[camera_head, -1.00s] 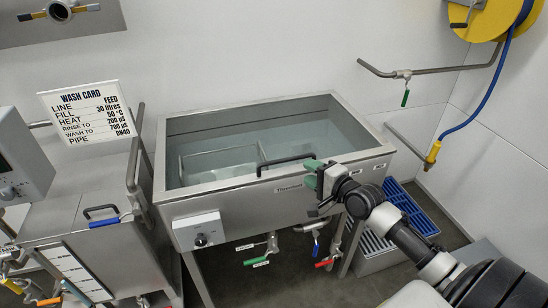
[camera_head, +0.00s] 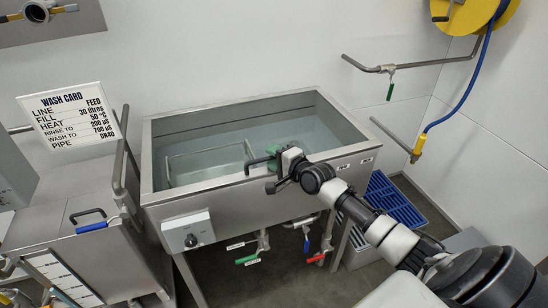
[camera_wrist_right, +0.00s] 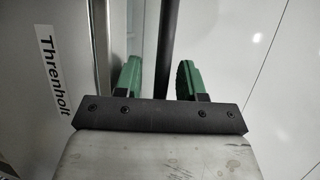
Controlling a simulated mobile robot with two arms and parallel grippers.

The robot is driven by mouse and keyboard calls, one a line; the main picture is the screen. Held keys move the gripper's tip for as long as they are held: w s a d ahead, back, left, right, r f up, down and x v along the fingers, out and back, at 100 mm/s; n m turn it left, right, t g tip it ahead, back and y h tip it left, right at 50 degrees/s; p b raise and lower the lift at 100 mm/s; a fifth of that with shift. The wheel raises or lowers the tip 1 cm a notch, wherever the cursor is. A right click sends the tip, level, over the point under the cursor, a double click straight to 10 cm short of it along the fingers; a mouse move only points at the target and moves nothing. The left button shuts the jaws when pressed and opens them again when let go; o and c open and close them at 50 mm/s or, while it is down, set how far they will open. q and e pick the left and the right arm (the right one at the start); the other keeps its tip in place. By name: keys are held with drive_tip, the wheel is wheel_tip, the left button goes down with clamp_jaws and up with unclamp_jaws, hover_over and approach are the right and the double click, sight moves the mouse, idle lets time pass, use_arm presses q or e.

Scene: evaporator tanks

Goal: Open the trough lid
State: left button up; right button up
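The steel trough (camera_head: 225,207) stands in the middle of the head view. Its top looks covered by a see-through lid (camera_head: 290,132), closed flat inside the steel rim. A black bar handle (camera_head: 257,161) sits at the trough's front edge. My right gripper (camera_head: 272,160) is at the handle and hides its right part. In the right wrist view, the green fingertips (camera_wrist_right: 160,80) stand apart on both sides of the dark handle bar (camera_wrist_right: 168,45), with a visible gap on the left. The gripper is open around the bar, not clamped on it. My left gripper is not in view.
A steel tank (camera_head: 75,205) with a blue-grip handle and a wash card (camera_head: 70,115) stand at the left. Coloured valve levers (camera_head: 246,260) hang under the trough. A blue grate (camera_head: 400,208) lies at the right. A wall pipe (camera_head: 420,63) and blue hose are behind.

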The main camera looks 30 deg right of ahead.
clamp_jaws()
drive_tip(key=shift+r, duration=0.15)
